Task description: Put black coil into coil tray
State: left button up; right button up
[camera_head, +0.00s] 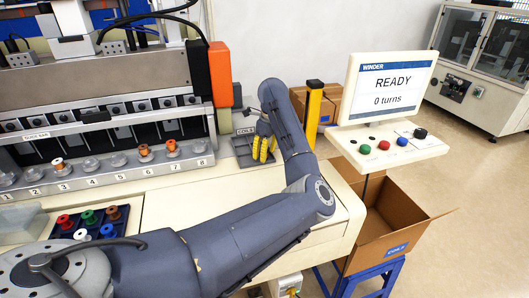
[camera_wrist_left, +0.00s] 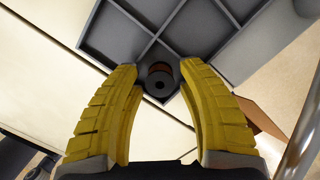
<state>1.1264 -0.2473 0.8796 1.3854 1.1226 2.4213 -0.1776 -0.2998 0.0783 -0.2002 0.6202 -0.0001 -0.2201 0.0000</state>
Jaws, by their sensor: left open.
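The grey coil tray (camera_head: 242,152) stands on the bench by a COILS label in the head view. Its divided compartments fill the top of the left wrist view, where its walls (camera_wrist_left: 150,47) show. A small black coil (camera_wrist_left: 160,85) with a copper-brown band sits at the tray's near corner compartment in the left wrist view. My left gripper (camera_head: 264,149) has yellow fingers and is over the tray's right side. In the left wrist view its fingers (camera_wrist_left: 158,70) are apart, one on each side of the coil, with gaps visible. My right gripper is not in view.
A rack (camera_head: 92,222) of coloured spools lies on the bench at left. The winder machine (camera_head: 110,90) stands behind numbered stations. A READY screen (camera_head: 388,90) with buttons and an open cardboard box (camera_head: 385,238) are at right. Bench near the tray is clear.

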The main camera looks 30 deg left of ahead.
pick_arm(q)
notch_tip(320, 180, up, 12)
jog(key=d, duration=0.1)
jog(key=shift+d, duration=0.35)
jog(key=shift+r, duration=0.1)
dwell(0.5)
